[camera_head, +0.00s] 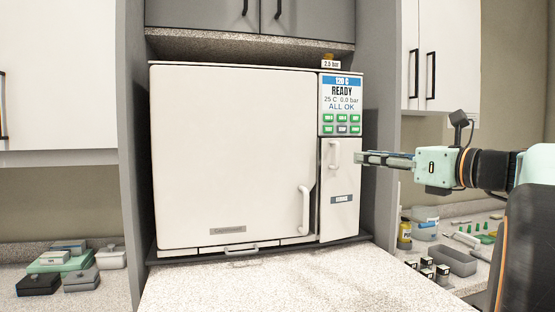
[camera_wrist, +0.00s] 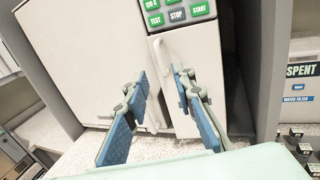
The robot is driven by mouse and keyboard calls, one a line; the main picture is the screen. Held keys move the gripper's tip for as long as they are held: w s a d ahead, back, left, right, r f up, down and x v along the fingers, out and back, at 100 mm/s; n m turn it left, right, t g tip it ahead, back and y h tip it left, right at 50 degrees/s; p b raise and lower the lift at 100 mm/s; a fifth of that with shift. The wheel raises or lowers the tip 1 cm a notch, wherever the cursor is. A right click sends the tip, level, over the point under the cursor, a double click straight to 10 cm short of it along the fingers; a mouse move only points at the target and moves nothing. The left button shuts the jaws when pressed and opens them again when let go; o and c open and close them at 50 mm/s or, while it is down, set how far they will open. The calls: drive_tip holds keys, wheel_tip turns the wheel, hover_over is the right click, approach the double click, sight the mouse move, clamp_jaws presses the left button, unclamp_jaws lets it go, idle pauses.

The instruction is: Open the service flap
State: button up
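The service flap (camera_head: 342,205) is a narrow white door on the right of the autoclave front, below the control panel, with a small unreadable label. It looks closed. Its upright white handle (camera_head: 333,154) is near its top left; the handle also shows between my fingers in the wrist view (camera_wrist: 160,55). My gripper (camera_head: 358,157) is in front of the flap's upper part, just right of the handle in the head view. In the wrist view my gripper (camera_wrist: 160,76) has its fingers spread apart, with nothing between the tips. The flap's lower part is partly hidden by the fingers there.
The large main door (camera_head: 230,150) is closed, with its own handle (camera_head: 305,209) just left of the flap. The counter (camera_head: 260,285) in front is bare. Grey side panels (camera_head: 380,120) flank the bay.

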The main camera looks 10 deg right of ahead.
drive_tip(key=x, duration=0.8)
drive_tip(key=shift+w, duration=0.1)
clamp_jaws()
